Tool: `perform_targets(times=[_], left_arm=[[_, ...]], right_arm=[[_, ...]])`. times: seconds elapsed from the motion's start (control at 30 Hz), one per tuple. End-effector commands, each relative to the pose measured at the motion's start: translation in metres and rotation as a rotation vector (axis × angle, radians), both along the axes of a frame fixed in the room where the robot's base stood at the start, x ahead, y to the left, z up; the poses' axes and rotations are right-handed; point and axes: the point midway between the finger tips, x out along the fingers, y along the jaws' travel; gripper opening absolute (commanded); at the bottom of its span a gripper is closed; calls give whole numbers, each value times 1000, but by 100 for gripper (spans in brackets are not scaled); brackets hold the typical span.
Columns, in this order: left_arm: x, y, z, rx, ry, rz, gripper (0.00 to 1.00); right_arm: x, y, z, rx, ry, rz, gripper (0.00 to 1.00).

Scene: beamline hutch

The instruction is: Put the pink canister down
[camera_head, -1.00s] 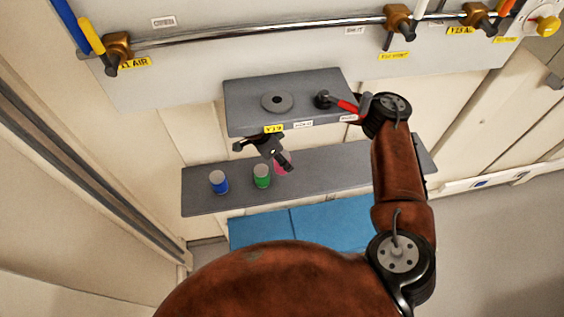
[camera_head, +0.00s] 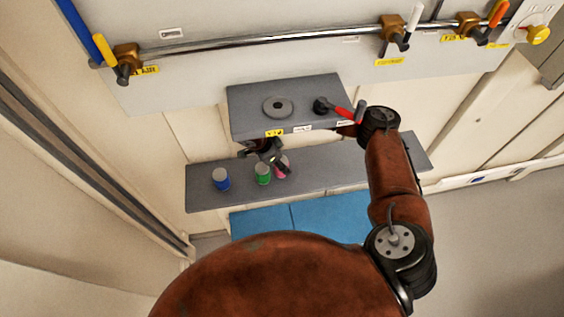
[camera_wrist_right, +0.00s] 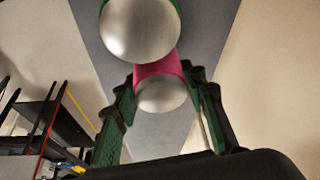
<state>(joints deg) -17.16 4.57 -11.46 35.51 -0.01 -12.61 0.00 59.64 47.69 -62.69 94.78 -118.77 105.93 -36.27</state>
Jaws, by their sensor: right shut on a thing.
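The pink canister (camera_head: 282,166) is at the lower grey shelf (camera_head: 330,173), just right of the green canister (camera_head: 263,174). My right gripper (camera_head: 274,160) reaches in under the upper shelf and is shut on it. In the right wrist view the pink canister (camera_wrist_right: 160,82) with its silver lid sits between the two fingers (camera_wrist_right: 160,100). The green canister's silver lid (camera_wrist_right: 140,30) is close beside it there. I cannot tell whether the pink canister's base touches the shelf. A blue canister (camera_head: 221,179) stands farther left. My left gripper is not in view.
The lower shelf's right part is clear. A blue surface (camera_head: 330,216) lies below. A pipe with valves runs along the wall above.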

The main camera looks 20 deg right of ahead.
Motion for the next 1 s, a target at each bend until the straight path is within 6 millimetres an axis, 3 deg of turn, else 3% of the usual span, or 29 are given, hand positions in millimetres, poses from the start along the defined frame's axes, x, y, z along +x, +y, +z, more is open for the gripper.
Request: perform_targets(times=[0.1, 0.13, 0.37, 0.73, 1.0], left_arm=[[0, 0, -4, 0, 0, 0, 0], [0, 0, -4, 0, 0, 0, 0], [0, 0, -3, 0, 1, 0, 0], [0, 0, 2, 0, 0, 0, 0], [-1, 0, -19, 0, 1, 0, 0]], right_arm=[[0, 0, -3, 0, -1, -1, 7], [0, 0, -3, 0, 0, -1, 39], [0, 0, -2, 0, 0, -1, 55], [0, 0, 2, 0, 1, -1, 56], [1, 17, 39, 1, -4, 2, 56]])
